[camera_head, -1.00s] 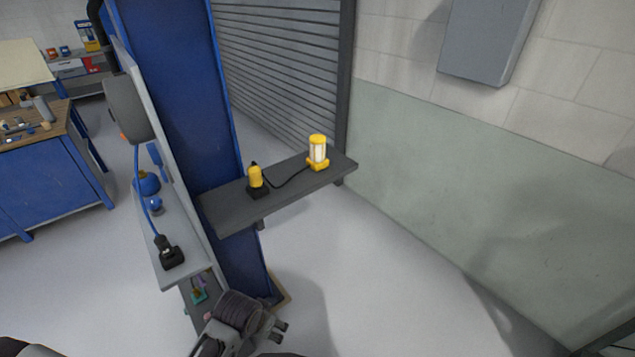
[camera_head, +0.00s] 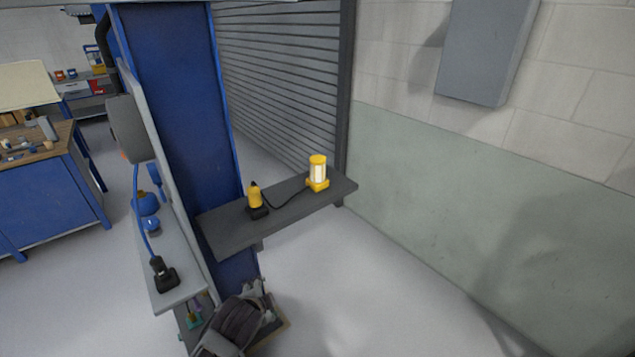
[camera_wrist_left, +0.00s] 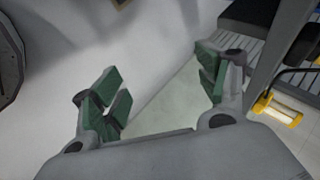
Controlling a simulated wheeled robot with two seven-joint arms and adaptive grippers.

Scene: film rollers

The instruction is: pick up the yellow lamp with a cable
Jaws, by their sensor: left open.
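The yellow lamp (camera_head: 318,173) has a pale lit-looking middle and stands upright near the right end of a dark grey shelf (camera_head: 225,233). A black cable (camera_head: 288,200) runs from it to a yellow piece with a black base (camera_head: 256,200) on the same shelf. In the left wrist view the lamp (camera_wrist_left: 279,108) shows at the right edge, outside the fingers. My left gripper (camera_head: 266,294) is below the shelf in the head view, apart from the lamp. In the left wrist view the gripper (camera_wrist_left: 160,95) is open and empty. My right gripper is not in view.
The shelf juts from a blue pillar (camera_head: 175,110). A light grey ledge (camera_head: 180,297) on the left holds a black plug-like piece (camera_head: 164,274) with a blue cable. A wall (camera_head: 480,190) stands to the right. Floor in front of the shelf is clear.

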